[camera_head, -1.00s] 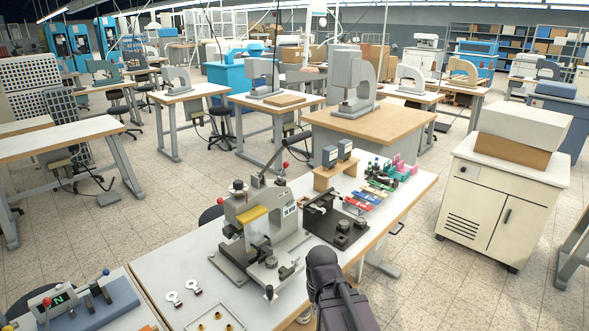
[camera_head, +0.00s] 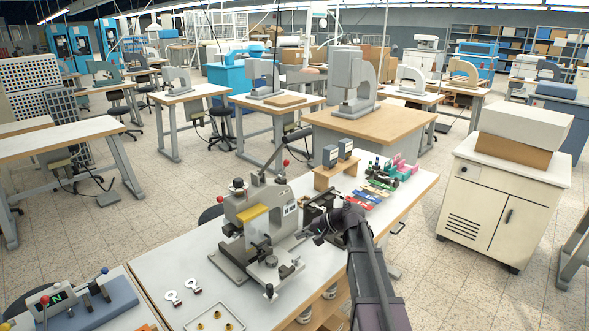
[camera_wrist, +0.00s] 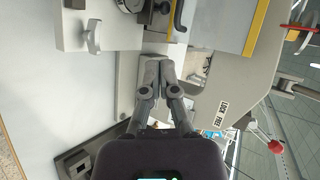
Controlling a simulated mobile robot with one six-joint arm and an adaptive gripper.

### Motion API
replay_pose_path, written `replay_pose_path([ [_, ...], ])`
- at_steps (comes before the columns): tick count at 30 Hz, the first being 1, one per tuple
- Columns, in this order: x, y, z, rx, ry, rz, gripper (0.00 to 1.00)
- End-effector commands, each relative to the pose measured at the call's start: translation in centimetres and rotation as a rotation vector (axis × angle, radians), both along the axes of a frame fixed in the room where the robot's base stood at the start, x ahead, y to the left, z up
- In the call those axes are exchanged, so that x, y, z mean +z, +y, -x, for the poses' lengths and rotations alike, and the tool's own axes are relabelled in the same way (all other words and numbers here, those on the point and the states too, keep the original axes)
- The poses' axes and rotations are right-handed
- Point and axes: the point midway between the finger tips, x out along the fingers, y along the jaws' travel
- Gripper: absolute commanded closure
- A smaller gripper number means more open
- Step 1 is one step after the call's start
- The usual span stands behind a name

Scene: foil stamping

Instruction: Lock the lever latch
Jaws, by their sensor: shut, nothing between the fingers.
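The grey foil stamping press (camera_head: 243,208) stands on the white bench, with a yellow strip on its front. A white label reading LOCK FREE (camera_wrist: 222,113) is on its side; the label is small in the head view (camera_head: 290,209). A small metal lever (camera_wrist: 199,79) lies near the label in the wrist view, close to the fingertips; I cannot tell whether it is the latch or how it is set. My gripper (camera_wrist: 159,62) is shut and empty, its tips beside the press body. In the head view my gripper (camera_head: 308,236) is at the press's right side.
A long lever arm (camera_head: 281,152) with a black grip rises above the press. Red-tipped knobs stick up near it. A wooden stand with dark boxes (camera_head: 337,163) and colored items are further back on the bench. Two ring-ended tags (camera_head: 181,290) and a small tray (camera_head: 215,320) lie in front.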

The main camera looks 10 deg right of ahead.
Motion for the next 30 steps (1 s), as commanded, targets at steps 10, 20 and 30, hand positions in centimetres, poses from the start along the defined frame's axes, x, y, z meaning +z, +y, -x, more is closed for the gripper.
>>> replay_pose_path([
  [10, 7.2, -7.6, -11.0, -0.203, -0.057, -0.487, 1.00],
  [20, 11.3, -13.2, -14.9, -0.289, -0.084, -0.749, 1.00],
  [30, 11.7, -13.5, -15.0, -0.294, -0.087, -0.771, 1.00],
])
